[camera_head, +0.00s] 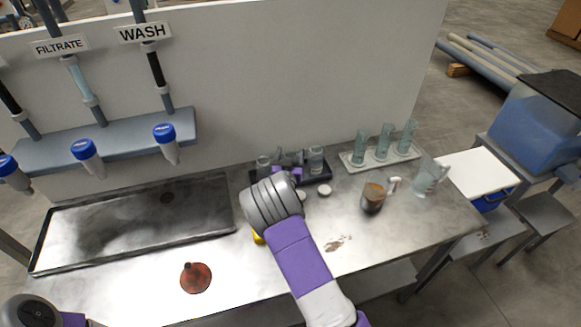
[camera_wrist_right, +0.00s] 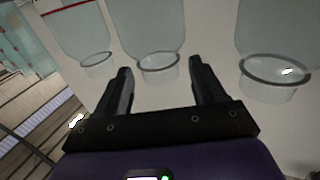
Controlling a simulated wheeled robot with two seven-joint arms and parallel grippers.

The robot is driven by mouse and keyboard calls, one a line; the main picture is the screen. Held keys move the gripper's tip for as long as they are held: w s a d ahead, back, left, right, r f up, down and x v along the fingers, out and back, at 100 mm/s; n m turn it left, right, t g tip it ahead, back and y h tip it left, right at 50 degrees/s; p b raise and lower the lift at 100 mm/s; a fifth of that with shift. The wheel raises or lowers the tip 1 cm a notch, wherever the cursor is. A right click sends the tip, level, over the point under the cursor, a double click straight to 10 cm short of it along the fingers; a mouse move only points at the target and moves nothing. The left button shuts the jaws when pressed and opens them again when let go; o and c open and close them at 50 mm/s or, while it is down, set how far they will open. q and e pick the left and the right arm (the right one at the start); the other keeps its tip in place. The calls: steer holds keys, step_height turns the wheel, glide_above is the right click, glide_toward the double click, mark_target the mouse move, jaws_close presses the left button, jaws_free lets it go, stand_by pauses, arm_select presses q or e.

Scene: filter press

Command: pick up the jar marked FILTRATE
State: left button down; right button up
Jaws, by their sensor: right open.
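In the head view several clear jars stand in a dark tray (camera_head: 328,174) at the back of the bench: a left jar (camera_head: 264,164), a right jar (camera_head: 316,157), and glass partly hidden behind my right gripper (camera_head: 290,168). No marking on them is readable, so I cannot tell which says FILTRATE. In the right wrist view my right gripper (camera_wrist_right: 160,78) is open and empty. Its fingers point at the middle jar (camera_wrist_right: 150,25), with a left jar (camera_wrist_right: 78,28) and a right jar (camera_wrist_right: 272,30) on either side. Contact cannot be told. My left gripper is out of view.
A FILTRATE sign (camera_head: 60,46) and a WASH sign (camera_head: 143,32) mark pipes above a wide metal tray (camera_head: 130,255). White discs (camera_head: 324,190), a brown-filled cup (camera_head: 372,198), a tilted clear beaker (camera_head: 429,178) and a cylinder rack (camera_head: 403,158) stand right. A reddish-brown funnel-like piece (camera_head: 195,278) lies in front.

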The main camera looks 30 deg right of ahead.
steer(key=shift+x, duration=0.95)
jaws_close()
